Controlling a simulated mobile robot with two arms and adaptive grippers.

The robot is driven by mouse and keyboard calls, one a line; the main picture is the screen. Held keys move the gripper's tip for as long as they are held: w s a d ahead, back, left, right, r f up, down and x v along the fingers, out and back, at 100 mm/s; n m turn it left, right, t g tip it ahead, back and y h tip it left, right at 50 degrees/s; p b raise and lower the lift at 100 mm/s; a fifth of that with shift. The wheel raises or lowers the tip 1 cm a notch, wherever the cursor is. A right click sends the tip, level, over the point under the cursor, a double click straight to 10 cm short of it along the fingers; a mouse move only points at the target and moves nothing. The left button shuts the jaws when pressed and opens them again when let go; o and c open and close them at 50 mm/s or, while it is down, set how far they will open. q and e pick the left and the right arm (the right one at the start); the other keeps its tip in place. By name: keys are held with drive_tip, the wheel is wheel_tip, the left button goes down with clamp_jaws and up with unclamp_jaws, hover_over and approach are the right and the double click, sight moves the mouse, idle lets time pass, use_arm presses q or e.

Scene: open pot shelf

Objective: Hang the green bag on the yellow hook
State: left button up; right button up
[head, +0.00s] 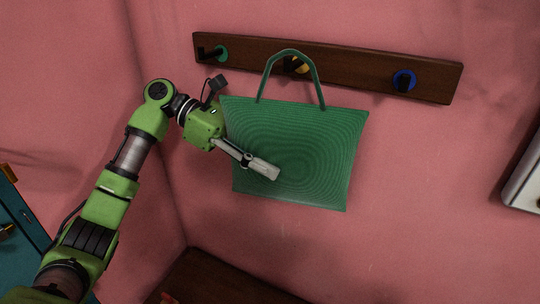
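The green bag (318,150) is up in front of the pink wall, its handle (290,53) arching upward. The yellow hook (302,66) with its dark peg shows inside the handle loop, and the top of the loop appears a little above the peg. I cannot tell whether the handle is around the peg or only in front of it. My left gripper (262,168) comes in from the left at the bag's left side, with one finger across the front. The other finger is hidden behind the bag, and it appears shut on the bag. My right gripper is not in view.
A dark wooden board (350,72) on the wall carries the hooks. A green hook (220,53) is at its left and a blue hook (404,80) at its right. A brown wooden surface (225,282) lies below. A pale object (524,180) is at the right edge.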

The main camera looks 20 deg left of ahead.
use_arm(q)
drive_tip(key=shift+s+r, duration=0.25)
drive_tip(key=shift+r, duration=0.05)
